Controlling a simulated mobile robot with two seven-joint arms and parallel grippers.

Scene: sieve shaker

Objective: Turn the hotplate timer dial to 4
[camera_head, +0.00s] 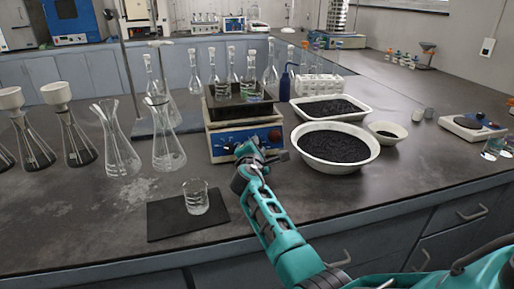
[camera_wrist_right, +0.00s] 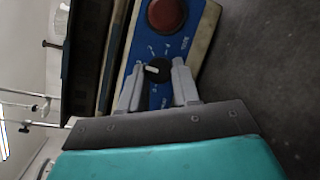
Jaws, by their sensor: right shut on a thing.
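The hotplate (camera_head: 216,143) is a cream box with a blue front panel, standing mid-bench with a dark tray on top. My right gripper (camera_head: 254,152) is at the front panel and covers part of it. In the right wrist view, a small black dial (camera_wrist_right: 157,70) with a white pointer mark sits between the two grey fingers of my right gripper (camera_wrist_right: 157,84), which is shut on it. The printed marks around the dial are too small to read. A larger red knob (camera_wrist_right: 167,13) is beside it on the same panel. My left gripper is not in view.
The dark tray (camera_head: 236,110) on the hotplate holds several glass flasks. A white bowl of black grains (camera_head: 302,152) stands close to the right. A glass beaker (camera_head: 196,198) on a black mat (camera_head: 168,220) is at the front left. Conical flasks (camera_head: 120,150) line the left.

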